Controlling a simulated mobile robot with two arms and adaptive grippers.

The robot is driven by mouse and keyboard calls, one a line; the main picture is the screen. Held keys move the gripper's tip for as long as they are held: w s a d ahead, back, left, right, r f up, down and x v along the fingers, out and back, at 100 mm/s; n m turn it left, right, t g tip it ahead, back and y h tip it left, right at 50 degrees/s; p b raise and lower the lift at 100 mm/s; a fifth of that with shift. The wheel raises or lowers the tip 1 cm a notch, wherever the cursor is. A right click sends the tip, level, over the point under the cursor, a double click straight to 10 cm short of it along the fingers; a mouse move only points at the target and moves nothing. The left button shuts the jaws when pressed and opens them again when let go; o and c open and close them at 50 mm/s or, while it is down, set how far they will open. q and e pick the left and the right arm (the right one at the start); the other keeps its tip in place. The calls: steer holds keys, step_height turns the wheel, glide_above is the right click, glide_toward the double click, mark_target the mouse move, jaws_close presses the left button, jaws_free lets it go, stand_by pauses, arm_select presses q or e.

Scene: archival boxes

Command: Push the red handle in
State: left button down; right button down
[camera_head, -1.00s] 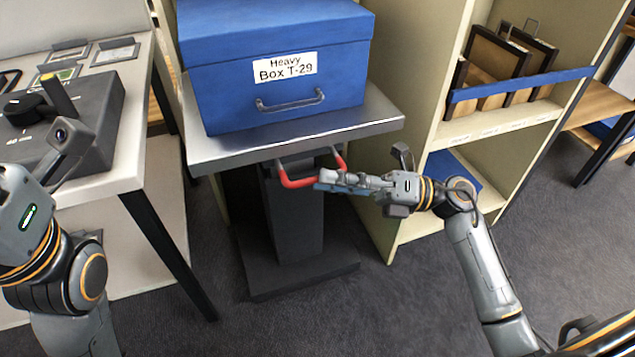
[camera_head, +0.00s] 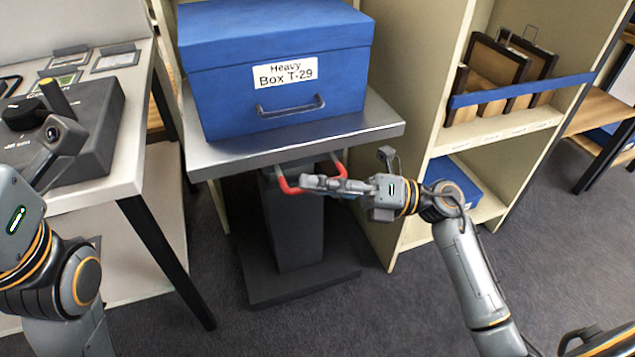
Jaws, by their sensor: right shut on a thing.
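The red handle (camera_head: 288,186) is a U-shaped bar that sticks out from under the front edge of the grey metal platform (camera_head: 230,154). My right gripper (camera_head: 312,184) comes in from the right and is shut on the front bar of the handle. Its fingers hide part of the bar. A blue box (camera_head: 275,62) labelled "Heavy Box T-29" stands on the platform above. My left arm is at the left edge, and its gripper fingers are not clearly shown.
A dark column and base (camera_head: 300,280) stand under the platform. A cream shelf (camera_head: 492,130) with framed panels and a blue strap is close on the right. A white table (camera_head: 125,170) with a dark device stands on the left. The carpet in front is clear.

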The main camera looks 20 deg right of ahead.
steer(key=w, duration=0.2)
steer(key=shift+w, duration=0.35)
steer(key=c, duration=1.4)
jaws_free()
steer(key=shift+w, duration=0.1)
steer(key=v, duration=1.2)
